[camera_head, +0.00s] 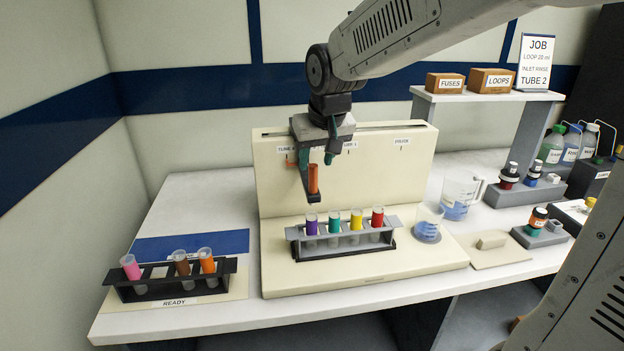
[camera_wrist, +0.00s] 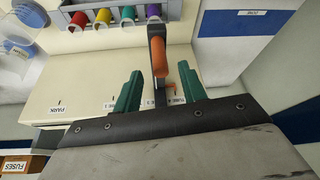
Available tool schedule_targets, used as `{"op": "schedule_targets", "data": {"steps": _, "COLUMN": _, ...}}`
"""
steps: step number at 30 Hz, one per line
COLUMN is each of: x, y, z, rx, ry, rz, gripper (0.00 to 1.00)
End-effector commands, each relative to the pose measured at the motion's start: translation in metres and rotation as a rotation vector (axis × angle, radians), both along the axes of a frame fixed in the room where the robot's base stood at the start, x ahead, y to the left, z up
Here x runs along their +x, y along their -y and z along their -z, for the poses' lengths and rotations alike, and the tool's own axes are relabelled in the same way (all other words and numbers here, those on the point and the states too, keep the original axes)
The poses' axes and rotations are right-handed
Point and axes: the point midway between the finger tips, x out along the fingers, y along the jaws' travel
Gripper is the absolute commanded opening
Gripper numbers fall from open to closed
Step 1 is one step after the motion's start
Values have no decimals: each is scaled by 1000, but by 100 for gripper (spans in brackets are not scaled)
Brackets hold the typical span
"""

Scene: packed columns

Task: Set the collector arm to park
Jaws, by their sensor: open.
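The collector arm, a dark bar with an orange upright grip (camera_head: 313,181), stands out from the cream fraction collector (camera_head: 345,283). Its tip hangs over or near the purple-capped tube. In the wrist view the orange grip (camera_wrist: 159,57) lies between my green fingers. My gripper (camera_head: 317,163) is open around or just above the grip, with gaps on both sides in the wrist view (camera_wrist: 159,70). The PARK label (camera_head: 402,141) is at the right of the back panel; the arm is well left of it. My gripper partly hides the tube labels.
A grey rack (camera_head: 342,240) with purple, green, yellow and red tubes stands below the collector arm. A READY rack (camera_head: 175,282) is at left. A beaker (camera_head: 428,222), a jug (camera_head: 458,197) and a shelf (camera_head: 487,97) stand to the right.

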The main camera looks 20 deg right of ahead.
Motion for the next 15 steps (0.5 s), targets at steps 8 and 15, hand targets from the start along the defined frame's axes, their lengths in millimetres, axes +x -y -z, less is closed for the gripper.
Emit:
{"op": "schedule_targets", "data": {"steps": 8, "x": 16, "y": 0, "z": 37, "rx": 0, "ry": -3, "rz": 0, "gripper": 41}}
{"op": "schedule_targets", "data": {"steps": 15, "x": 28, "y": 0, "z": 65, "rx": 0, "ry": 0, "rz": 0, "gripper": 41}}
